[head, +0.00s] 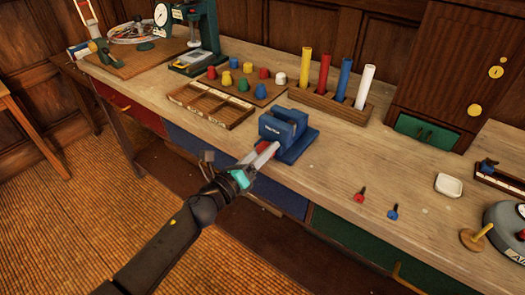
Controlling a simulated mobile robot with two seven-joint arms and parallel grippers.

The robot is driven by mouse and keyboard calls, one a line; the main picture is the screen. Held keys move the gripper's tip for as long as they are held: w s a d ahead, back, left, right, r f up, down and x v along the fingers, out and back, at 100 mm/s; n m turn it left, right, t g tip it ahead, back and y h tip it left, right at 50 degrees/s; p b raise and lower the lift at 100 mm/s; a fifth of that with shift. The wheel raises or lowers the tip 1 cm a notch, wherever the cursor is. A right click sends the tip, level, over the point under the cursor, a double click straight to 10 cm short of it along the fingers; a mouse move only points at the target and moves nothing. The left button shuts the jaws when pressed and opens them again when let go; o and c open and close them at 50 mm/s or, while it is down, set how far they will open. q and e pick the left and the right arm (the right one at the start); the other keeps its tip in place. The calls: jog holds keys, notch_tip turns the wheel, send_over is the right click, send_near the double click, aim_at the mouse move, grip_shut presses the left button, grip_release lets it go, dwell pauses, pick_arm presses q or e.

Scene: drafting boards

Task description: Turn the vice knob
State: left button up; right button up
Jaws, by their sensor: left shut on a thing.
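The blue vice (284,127) stands at the front edge of the wooden bench, near the middle of the head view. My left gripper (264,154) reaches in from the lower left to the front of the vice. Its pale fingers are shut on the vice knob (263,146), a red part that shows only in a small patch at the fingers. The rest of the knob is hidden by the fingers. My right gripper is not in view.
A sectioned wooden tray (211,105) and a board of coloured pegs (247,88) lie behind the vice. A rack (327,105) holds upright coloured tubes. A red piece (360,196), a blue piece (393,212) and a white dish (448,185) lie to the right. Bench surface between is clear.

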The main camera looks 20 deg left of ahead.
pick_arm(q)
jog(key=o, duration=1.4)
jog(key=shift+c, duration=0.2)
jog(key=shift+s, duration=0.15)
jog(key=b+v, duration=0.1)
jog(key=v, duration=1.4)
